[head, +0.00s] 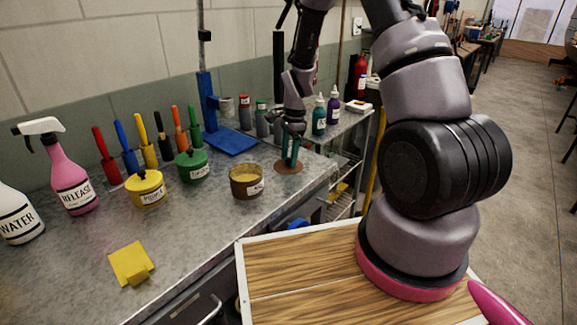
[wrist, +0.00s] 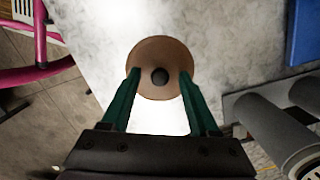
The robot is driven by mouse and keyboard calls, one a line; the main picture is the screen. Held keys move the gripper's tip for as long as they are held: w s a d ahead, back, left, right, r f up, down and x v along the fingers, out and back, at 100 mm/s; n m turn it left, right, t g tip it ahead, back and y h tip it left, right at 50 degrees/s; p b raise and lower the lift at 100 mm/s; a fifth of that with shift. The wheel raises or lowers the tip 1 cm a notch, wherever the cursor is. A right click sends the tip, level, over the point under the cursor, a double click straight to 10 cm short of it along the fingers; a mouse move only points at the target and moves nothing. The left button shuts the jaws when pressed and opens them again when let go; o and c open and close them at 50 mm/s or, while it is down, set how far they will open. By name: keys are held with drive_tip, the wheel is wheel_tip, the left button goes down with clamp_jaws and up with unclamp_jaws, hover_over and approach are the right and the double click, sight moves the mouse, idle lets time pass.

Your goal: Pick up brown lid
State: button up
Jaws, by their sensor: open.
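The brown lid (head: 289,167) is a flat disc lying on the grey workbench, to the right of the open brown pot (head: 246,180). In the wrist view the lid (wrist: 160,52) shows a dark round knob (wrist: 160,76) at its centre. My gripper (head: 291,158) points down over the lid. In the wrist view its two green fingers (wrist: 160,85) are open, one on each side of the knob, with space between them and it. In the head view the fingers hide part of the lid and its knob.
A yellow lidded pot (head: 147,189) and a green lidded pot (head: 192,166) stand left of the brown pot. A blue stand (head: 231,142) is behind. Grey cylinders (wrist: 275,130) lie right in the wrist view.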

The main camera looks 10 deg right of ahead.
clamp_jaws()
drive_tip(key=shift+r, duration=0.1)
